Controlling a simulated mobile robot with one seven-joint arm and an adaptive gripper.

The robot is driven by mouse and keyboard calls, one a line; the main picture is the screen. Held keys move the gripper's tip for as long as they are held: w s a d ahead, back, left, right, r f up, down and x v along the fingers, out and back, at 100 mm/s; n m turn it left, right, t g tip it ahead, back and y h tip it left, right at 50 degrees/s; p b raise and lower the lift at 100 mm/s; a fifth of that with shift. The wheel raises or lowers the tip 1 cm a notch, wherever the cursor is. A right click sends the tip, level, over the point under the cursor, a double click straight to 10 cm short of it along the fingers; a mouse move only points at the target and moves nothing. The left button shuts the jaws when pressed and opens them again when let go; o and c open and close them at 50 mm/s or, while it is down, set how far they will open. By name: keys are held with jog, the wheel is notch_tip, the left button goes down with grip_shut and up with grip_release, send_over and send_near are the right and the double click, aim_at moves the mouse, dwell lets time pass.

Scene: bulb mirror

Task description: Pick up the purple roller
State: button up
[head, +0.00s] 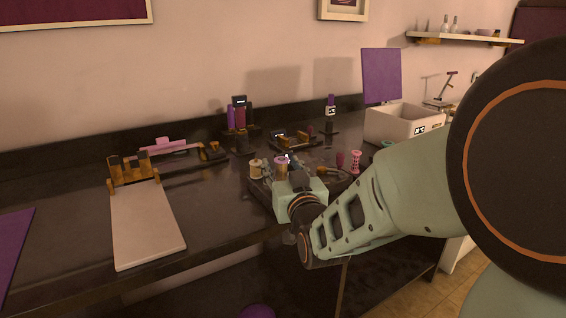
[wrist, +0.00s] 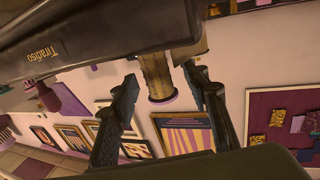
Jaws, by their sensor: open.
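A short roller with a purple-pink body (head: 281,164) stands in the dark tray on the counter, right at the far end of my gripper in the head view. In the wrist view my gripper (wrist: 170,88) is open, with its two dark fingers spread. A gold cylinder with a purple end (wrist: 156,80) shows in the gap between the fingertips, with space to either side. I cannot tell for sure that it is the same roller. The head view mostly hides the fingers behind the green wrist housing.
The dark tray (head: 262,192) also holds a yellow spool (head: 256,169), a magenta piece (head: 340,160) and a pink spool (head: 356,161). A white board (head: 145,225) lies left. A white bin (head: 400,122) stands back right. A dark lettered slab (wrist: 60,50) crosses the wrist view close by.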

jog(key=shift+w, duration=0.2)
jog(key=shift+s, duration=0.1)
jog(key=shift+c, duration=0.7)
jog(key=c, duration=0.9)
jog(key=shift+r, duration=0.1)
